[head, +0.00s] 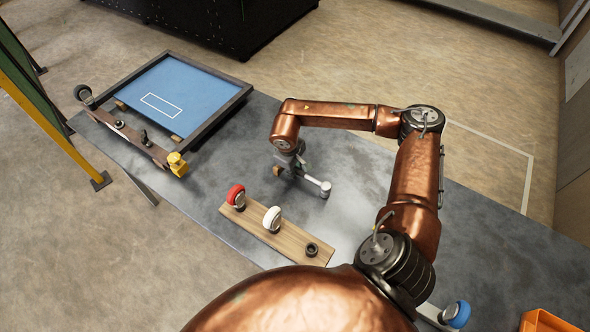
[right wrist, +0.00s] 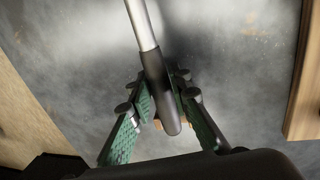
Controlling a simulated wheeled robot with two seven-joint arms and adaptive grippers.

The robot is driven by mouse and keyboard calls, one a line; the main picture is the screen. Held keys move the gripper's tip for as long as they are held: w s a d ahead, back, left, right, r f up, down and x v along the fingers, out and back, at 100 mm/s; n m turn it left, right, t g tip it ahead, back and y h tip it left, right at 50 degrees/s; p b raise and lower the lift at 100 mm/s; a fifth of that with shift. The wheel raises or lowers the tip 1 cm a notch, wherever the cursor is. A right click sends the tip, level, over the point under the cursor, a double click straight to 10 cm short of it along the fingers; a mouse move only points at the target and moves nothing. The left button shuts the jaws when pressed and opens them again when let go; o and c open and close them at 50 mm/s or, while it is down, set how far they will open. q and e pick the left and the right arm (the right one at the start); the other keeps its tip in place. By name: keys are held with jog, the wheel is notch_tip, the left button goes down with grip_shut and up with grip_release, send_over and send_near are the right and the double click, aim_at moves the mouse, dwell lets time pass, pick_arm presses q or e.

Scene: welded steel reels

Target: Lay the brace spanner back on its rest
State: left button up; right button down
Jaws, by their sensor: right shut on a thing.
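My right gripper (head: 290,168) is above the grey table and shut on the brace spanner (head: 314,181). In the right wrist view the gripper's green-padded fingers (right wrist: 165,112) close around the spanner's dark grip (right wrist: 160,95). Its bright metal shaft runs up out of that view. In the head view the spanner's light end sticks out to the right of the gripper. I cannot tell whether the spanner touches the table. A small wooden piece (head: 278,170) shows beside the gripper; whether it belongs to the rest is unclear. My left gripper is not in view.
A wooden board (head: 290,240) with a red wheel (head: 236,196), a white wheel (head: 272,218) and a dark ring (head: 311,249) lies in front. A framed blue panel (head: 190,85) is at the back left. A blue wheel (head: 457,314) and orange bin (head: 545,322) are near right.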

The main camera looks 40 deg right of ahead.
jog(key=shift+f, duration=0.35)
jog(key=c, duration=1.7)
grip_release()
jog(key=p+v, duration=0.3)
jog(key=v, duration=0.5)
jog(key=shift+a+p, duration=0.1)
jog(key=shift+p, duration=0.3)
